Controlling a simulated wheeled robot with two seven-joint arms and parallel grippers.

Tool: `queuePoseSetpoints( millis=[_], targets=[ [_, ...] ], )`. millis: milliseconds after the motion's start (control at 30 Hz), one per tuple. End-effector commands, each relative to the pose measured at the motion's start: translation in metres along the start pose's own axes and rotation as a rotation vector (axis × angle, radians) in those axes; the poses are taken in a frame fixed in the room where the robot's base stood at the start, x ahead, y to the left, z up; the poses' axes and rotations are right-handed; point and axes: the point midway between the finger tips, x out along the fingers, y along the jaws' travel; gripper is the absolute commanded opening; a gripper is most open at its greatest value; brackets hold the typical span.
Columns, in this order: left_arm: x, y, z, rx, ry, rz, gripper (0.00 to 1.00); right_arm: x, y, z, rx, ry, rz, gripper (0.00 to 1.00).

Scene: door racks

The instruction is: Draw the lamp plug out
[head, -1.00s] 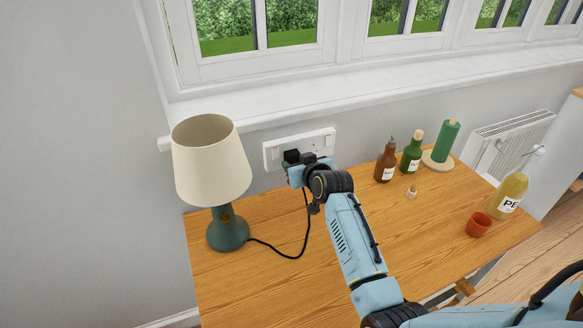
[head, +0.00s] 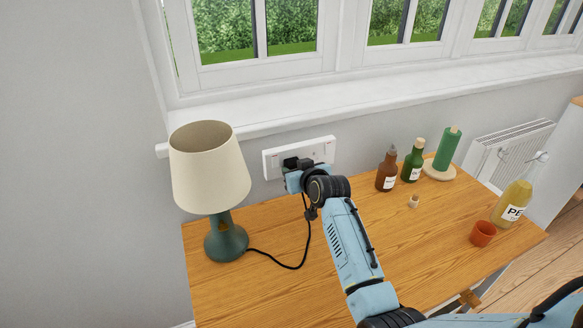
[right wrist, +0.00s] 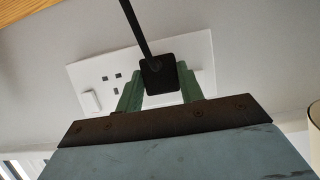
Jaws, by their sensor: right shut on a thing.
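The lamp (head: 208,170), with a cream shade and dark green base, stands at the left of the desk. Its black cord (head: 300,258) runs to a black plug (right wrist: 158,75) at the white double wall socket (head: 320,150). My right gripper (right wrist: 162,82) has its green fingers shut on the plug's two sides, in front of the socket plate (right wrist: 98,72). The plug is close against the plate; I cannot tell how far its pins are in. In the head view, the wrist hides much of the plug. My left gripper is not in view.
A brown bottle (head: 387,172), a green bottle (head: 413,161), a green roll on a stand (head: 447,150), a stopper (head: 413,201), an orange cup (head: 482,233) and a yellow bottle (head: 514,200) stand right of my arm. The window sill (head: 400,92) juts out above the socket.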

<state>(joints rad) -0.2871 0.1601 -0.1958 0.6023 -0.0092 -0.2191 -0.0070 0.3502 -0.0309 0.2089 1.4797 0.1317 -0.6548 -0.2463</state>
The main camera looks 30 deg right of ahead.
Motion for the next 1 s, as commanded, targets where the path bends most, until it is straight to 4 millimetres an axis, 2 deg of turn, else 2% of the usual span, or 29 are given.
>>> queuePoseSetpoints(
  millis=[1000],
  targets=[
    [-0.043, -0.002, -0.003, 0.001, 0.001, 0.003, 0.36, -0.046, 0.000, 0.019, 0.000, -0.002, 0.000, 0.15]
  ],
)
